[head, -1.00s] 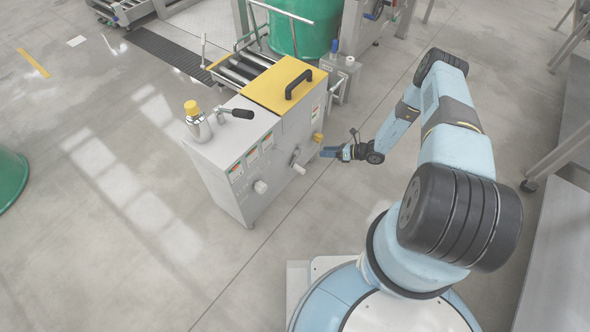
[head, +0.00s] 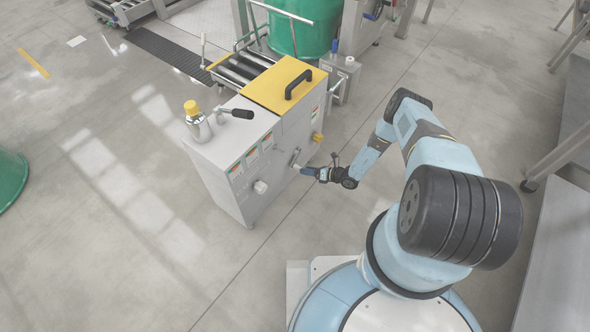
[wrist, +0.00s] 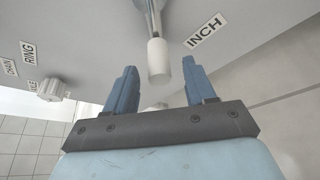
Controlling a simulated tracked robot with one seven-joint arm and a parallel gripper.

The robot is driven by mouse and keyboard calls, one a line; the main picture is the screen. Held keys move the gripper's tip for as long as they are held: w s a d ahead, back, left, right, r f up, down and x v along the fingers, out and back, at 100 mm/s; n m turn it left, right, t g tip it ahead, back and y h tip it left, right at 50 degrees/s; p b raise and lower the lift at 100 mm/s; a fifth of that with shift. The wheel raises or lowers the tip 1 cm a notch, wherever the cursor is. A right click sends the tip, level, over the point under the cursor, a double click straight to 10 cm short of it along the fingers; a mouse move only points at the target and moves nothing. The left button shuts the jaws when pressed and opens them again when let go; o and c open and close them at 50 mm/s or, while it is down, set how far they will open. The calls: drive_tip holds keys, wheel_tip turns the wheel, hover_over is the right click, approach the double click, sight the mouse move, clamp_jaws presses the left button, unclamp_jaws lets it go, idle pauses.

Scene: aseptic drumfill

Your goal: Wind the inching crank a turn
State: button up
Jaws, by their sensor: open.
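The inching crank (wrist: 158,58) shows in the wrist view as a metal arm with a white cylindrical handle, beside an "INCH" label (wrist: 205,30). My gripper (head: 306,171) is open at the crank. In the wrist view its two blue fingers (wrist: 159,67) stand on either side of the handle's end, with a gap on each side. I cannot tell how deep the handle sits between them.
The grey cabinet (head: 212,168) has a yellow lid (head: 270,88) with a black handle. A white knob (head: 260,187) and a yellow knob (head: 317,137) stick out near the crank. A lever with a black grip (head: 242,114) is on top. Floor in front is clear.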

sight(297, 168)
drive_tip(key=shift+x, duration=3.2)
clamp_jaws()
drive_tip(key=shift+a+r, duration=0.1)
drive_tip(key=shift+a, duration=0.2)
drive_tip(key=shift+d, duration=0.35)
